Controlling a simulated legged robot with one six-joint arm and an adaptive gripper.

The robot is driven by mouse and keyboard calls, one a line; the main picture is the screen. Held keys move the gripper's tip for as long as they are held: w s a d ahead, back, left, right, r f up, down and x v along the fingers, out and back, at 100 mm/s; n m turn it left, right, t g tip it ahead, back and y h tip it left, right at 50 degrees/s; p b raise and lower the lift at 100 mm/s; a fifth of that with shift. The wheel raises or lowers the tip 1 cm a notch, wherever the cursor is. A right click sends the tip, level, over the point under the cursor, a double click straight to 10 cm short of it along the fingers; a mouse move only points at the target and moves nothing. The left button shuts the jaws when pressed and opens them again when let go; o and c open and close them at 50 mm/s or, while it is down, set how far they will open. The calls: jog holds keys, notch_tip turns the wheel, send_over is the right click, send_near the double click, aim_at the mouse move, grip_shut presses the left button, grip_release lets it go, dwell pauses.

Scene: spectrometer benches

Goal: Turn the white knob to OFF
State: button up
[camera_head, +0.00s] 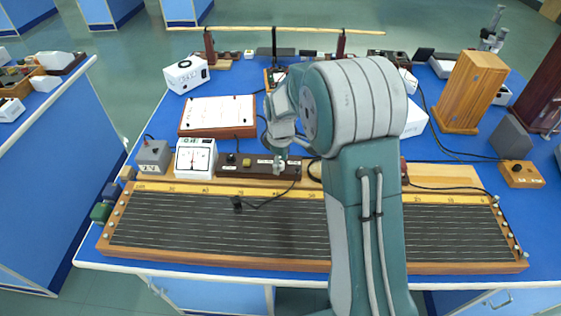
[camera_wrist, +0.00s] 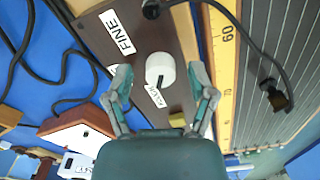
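The white knob (camera_wrist: 160,70) sits on a dark brown box (camera_wrist: 150,35) in the wrist view. It is round, with a dark slot or mark at its lower edge. A small white label (camera_wrist: 156,96) lies beside it; I cannot read its text surely. My gripper (camera_wrist: 161,80) is open, with one finger on each side of the knob and a visible gap to it on both sides in the picture. I cannot tell the height between fingertips and knob. In the head view my gripper (camera_head: 280,160) is over the right part of the brown box (camera_head: 235,169), largely hiding the knob.
A label reading FINE (camera_wrist: 117,32) is beside the knob. A black plug and cable (camera_wrist: 274,94) lie over the long wire board (camera_head: 210,222). A white meter (camera_head: 196,157) and a grey box (camera_head: 153,156) stand left of the brown box. A wooden block (camera_head: 470,92) stands at right.

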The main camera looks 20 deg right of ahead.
grip_shut()
jog(key=shift+m, duration=0.3)
jog(key=m, duration=0.5)
jog(key=shift+s, duration=0.1)
jog(key=m, duration=0.6)
jog(key=shift+a+f, duration=0.1)
dwell(0.5)
jog(key=shift+o, duration=1.3)
grip_release()
jog(key=shift+r, duration=0.2)
